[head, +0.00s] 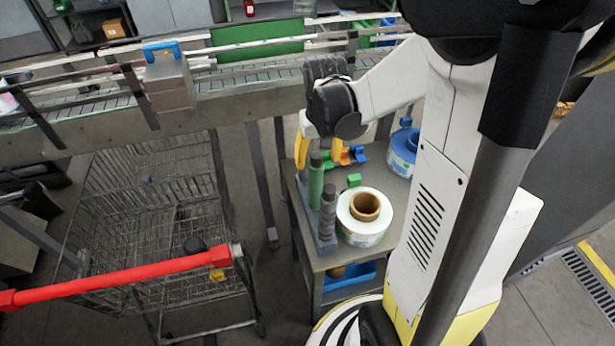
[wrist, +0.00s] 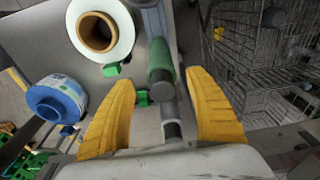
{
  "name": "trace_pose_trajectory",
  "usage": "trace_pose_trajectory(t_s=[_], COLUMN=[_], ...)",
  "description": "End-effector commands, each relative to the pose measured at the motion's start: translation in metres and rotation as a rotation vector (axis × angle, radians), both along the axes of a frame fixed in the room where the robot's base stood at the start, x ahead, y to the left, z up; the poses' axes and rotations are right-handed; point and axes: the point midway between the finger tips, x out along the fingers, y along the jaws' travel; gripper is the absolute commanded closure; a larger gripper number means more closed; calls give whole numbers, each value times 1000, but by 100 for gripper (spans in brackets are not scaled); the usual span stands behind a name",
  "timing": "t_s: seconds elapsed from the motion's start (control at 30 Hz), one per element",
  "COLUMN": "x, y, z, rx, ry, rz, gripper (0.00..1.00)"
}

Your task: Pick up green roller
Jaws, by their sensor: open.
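In the wrist view my gripper (wrist: 158,82) is open, with a gap to the roller on both sides. I see no contact.
A grey roller (head: 328,205) stands close beside the green one. A wire cart (head: 150,215) stands left; a conveyor (head: 230,85) runs behind.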

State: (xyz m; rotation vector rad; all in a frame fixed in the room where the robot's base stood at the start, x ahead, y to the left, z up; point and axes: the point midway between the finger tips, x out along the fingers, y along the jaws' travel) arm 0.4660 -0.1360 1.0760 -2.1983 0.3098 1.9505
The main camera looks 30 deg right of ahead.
Motion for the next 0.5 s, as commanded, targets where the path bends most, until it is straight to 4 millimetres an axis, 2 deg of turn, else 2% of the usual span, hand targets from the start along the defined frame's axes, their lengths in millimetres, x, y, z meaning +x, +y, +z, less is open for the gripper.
trace_pose_trajectory(t_s=[0.17, 0.4, 0.5], x=[2, 5, 6], y=[0, 0, 0], z=[-16, -53, -60], rx=[0, 0, 0], ry=[-1, -1, -1], rz=[1, 1, 1], gripper=[36, 36, 36])
